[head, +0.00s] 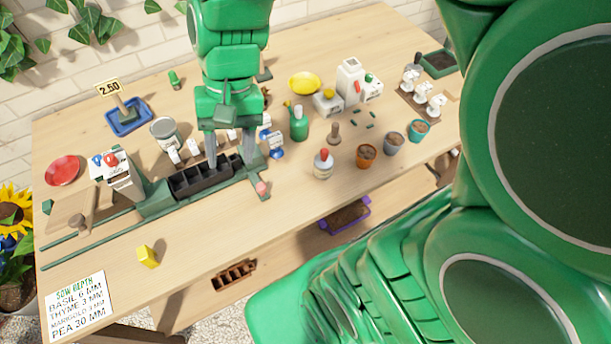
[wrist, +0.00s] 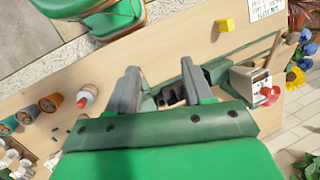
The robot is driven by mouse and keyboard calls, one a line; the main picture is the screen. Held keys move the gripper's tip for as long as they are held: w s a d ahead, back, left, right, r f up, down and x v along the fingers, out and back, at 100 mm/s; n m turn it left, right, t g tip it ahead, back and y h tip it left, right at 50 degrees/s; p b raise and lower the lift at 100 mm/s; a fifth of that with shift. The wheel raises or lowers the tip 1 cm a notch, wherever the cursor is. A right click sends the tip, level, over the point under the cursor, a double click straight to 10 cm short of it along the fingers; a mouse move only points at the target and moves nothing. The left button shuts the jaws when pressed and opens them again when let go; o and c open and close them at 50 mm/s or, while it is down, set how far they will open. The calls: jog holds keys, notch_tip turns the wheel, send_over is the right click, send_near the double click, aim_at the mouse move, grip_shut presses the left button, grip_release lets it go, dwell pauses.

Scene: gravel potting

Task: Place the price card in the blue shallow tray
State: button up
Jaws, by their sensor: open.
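The price card (head: 109,88), a small cream sign reading 2.60 on a post with a grey block base, stands upright at the back left. Its base appears to rest inside the blue shallow tray (head: 148,122). My gripper (head: 231,160) points down, open, over the black cell tray (head: 190,181) on the green rail fixture, to the right of the blue tray and apart from it. Nothing shows between its fingers, which also appear in the wrist view (wrist: 160,72). The card and blue tray are not visible in the wrist view.
A metal can (head: 165,132) stands between the blue tray and my gripper. A red saucer (head: 63,170) and a white packet (head: 112,168) are at left. A green bottle (head: 299,123), a white-and-red bottle (head: 323,165) and several pots stand right. The front left is mostly clear.

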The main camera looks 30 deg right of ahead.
jog(key=s+d+f+n+h, duration=0.1)
jog(key=s+d+n+h, duration=0.1)
jog(key=s+d, duration=0.6)
jog(key=s+h, duration=0.1)
jog(key=s, duration=0.1)
jog(key=shift+s+d, duration=0.2)
jog(key=shift+s, duration=0.15)
